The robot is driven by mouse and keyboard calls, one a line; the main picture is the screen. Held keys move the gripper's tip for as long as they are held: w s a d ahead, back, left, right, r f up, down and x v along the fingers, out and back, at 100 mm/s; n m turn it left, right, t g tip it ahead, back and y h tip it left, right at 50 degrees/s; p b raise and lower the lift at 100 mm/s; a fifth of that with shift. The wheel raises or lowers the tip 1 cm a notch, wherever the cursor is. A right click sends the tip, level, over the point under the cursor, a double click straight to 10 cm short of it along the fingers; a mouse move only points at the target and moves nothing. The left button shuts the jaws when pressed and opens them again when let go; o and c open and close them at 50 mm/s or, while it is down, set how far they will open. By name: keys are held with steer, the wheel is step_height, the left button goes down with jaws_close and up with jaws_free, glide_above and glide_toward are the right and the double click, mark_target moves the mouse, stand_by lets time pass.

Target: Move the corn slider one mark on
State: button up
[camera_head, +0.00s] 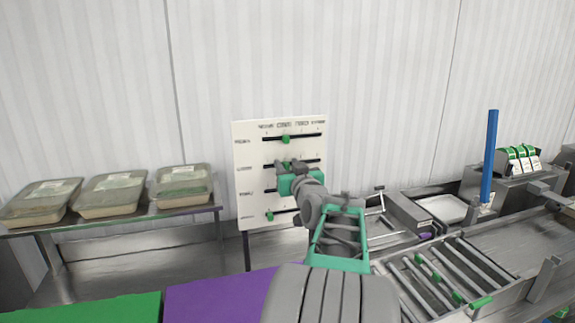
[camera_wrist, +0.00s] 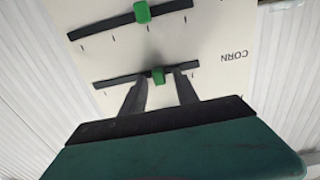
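The white slider board (camera_head: 245,155) stands upright against the wall, with several dark horizontal tracks and green knobs. In the wrist view the board appears turned over, and the word CORN (camera_wrist: 233,57) lies beside the nearer track. That track's green corn knob (camera_wrist: 158,75) sits near its middle. My gripper (camera_wrist: 164,74) has its two dark fingers apart, one on each side of this knob, with a gap at least on the right. In the head view my gripper (camera_head: 290,165) is at the second track from the top and hides much of the board's lower middle.
Another green knob (camera_wrist: 142,12) is on the neighbouring track. The top-row knob (camera_head: 286,139) and bottom-row knob (camera_head: 270,215) are clear of my gripper. Several lidded trays stand on a shelf at left. A roller conveyor (camera_head: 440,275) and blue post (camera_head: 490,155) are at right.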

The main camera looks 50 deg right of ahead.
steer(key=shift+a, duration=0.1)
steer(key=shift+c, duration=0.5)
jaws_close()
stand_by(0.7)
